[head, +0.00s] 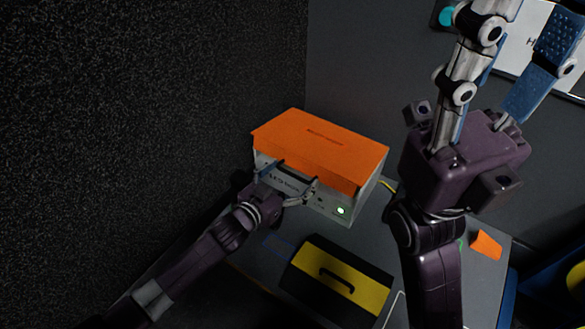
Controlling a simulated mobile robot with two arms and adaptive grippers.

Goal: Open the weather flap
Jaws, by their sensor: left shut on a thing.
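The weather flap (320,140) is an orange panel covering the top of a light grey box unit and hanging over the upper part of its front. My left gripper (297,177) is at the unit's front, fingers at the flap's lower front edge, shut on the flap. The exact contact is small and dark. My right gripper (525,35) is raised close to the camera at the upper right, fingers spread and empty.
A black and yellow case (337,277) with a handle lies in front of the unit on the grey surface (395,250). A small orange item (486,244) lies at the right. A dark textured wall (150,90) stands at the left. A white sign shows behind my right gripper.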

